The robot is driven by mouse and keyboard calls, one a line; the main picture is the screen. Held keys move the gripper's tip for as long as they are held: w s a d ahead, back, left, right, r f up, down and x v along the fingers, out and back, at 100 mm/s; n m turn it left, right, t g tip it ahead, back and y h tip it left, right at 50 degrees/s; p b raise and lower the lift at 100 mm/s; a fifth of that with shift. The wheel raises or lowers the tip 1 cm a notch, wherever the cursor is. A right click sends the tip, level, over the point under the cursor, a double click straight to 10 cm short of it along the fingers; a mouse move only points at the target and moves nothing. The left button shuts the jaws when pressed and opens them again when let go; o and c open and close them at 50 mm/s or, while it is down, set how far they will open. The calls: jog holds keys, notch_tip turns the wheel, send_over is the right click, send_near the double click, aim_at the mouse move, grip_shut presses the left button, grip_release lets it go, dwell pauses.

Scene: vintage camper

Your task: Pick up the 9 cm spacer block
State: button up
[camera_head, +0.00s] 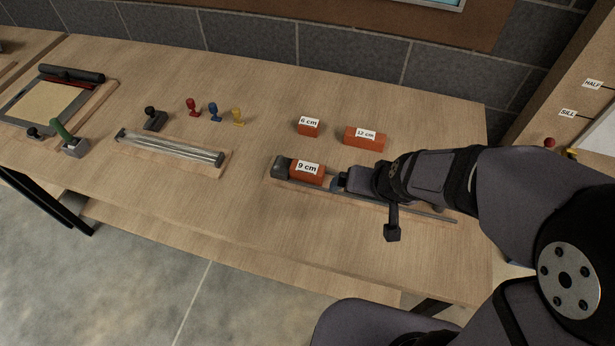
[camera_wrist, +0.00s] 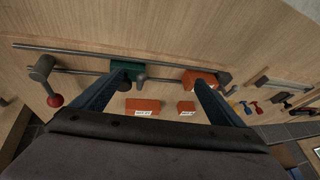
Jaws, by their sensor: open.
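The 9 cm spacer block (camera_head: 307,172) is orange-red with a white label. It lies on a railed clamp fixture (camera_head: 440,214), beside the grey end jaw (camera_head: 281,167). In the wrist view the block (camera_wrist: 201,76) shows behind the tip of the right finger, which hides part of it. My gripper (camera_head: 346,182) is low over the fixture, just right of the block; in the wrist view (camera_wrist: 157,76) its fingers are spread. The left fingertip is by the green sliding jaw (camera_wrist: 127,67). Nothing is held between the fingers. Contact cannot be told.
The 6 cm block (camera_head: 308,128) and 12 cm block (camera_head: 364,139) lie behind the fixture. A red-knobbed lever (camera_wrist: 53,99) stands at the fixture's other end. Several stamps (camera_head: 213,113) and a roller tray (camera_head: 170,150) are to the left. The table's front strip is clear.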

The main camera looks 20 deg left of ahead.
aim_at(307, 167)
jog(key=w+a+f+t+b, duration=0.1)
jog(key=a, duration=0.3)
jog(key=w+a+t+b, duration=0.1)
jog(key=a+t+b, duration=0.1)
jog(key=a, duration=0.3)
jog(key=w+a+f+t+b, duration=0.1)
jog(key=a+t, duration=0.1)
jog(key=a, duration=0.2)
jog(key=shift+w+a+f+y+b, duration=0.3)
jog(key=shift+f+y+b, duration=0.05)
jog(key=shift+y+b, duration=0.05)
jog(key=shift+s+a+f+m+t+h+b, duration=0.2)
jog(key=shift+s+a+t+h+b, duration=0.2)
jog(key=shift+a+t+b, duration=0.1)
jog(key=shift+s+a+f+m+t+h+b, duration=0.2)
jog(key=shift+s+a+t+h+b, duration=0.1)
jog(key=shift+s+a+t+b, duration=0.15)
jog(key=s+t+h, duration=0.1)
jog(key=s+b, duration=0.1)
jog(key=shift+s+f+t+h+b, duration=0.2)
jog(key=shift+s+t+h+b, duration=0.1)
jog(key=shift+s+t+h, duration=0.1)
jog(key=shift+s+d+m, duration=0.2)
jog(key=shift+s+m, duration=0.1)
jog(key=shift+s, duration=0.05)
jog(key=shift+x, duration=1.55)
jog(key=shift+r+p+x, duration=0.2)
jog(key=shift+p+x, duration=0.15)
jog(key=shift+x, duration=1.75)
jog(key=c, duration=1.2)
